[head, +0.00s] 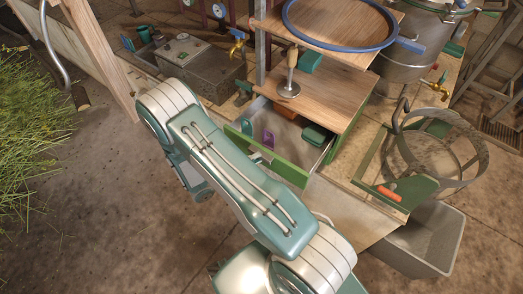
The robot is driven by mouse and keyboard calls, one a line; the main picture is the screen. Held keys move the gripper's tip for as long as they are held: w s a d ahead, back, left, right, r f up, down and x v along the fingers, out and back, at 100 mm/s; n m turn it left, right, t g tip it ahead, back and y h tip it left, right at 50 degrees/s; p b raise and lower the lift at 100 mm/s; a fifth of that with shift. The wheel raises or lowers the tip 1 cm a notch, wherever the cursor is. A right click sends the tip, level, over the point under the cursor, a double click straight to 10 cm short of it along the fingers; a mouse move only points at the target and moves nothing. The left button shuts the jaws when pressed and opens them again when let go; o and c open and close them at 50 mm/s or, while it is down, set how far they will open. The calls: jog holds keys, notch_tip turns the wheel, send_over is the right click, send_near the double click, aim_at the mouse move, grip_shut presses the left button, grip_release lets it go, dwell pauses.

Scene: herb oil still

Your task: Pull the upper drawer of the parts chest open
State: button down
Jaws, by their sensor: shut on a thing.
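The parts chest (318,92) has a wooden top and stands right of my arm. Its upper drawer (290,170), with a green front, is pulled partly open. Inside the drawer lie a purple piece (269,138), a dark green piece (314,133) and a brown-orange piece (285,112). My arm crosses in front of the drawer, and its far part folds back down beneath the upper link. My gripper's fingers are hidden behind the arm. The outer side of the drawer front, where a handle may be, is mostly covered too, so I cannot see any contact there.
A metal pot (408,58) stands behind right. A grey box (190,72) stands behind my arm.

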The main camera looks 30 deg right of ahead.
jog(key=shift+s+a+f, duration=0.3)
jog(key=shift+s+a, duration=0.15)
jog(key=shift+a, duration=0.15)
jog(key=c, duration=0.6)
grip_release()
jog(key=shift+c, duration=0.2)
jog(key=shift+w, duration=0.1)
jog(key=shift+a, duration=0.3)
jog(key=a, duration=1.1)
jog(key=shift+a, duration=0.25)
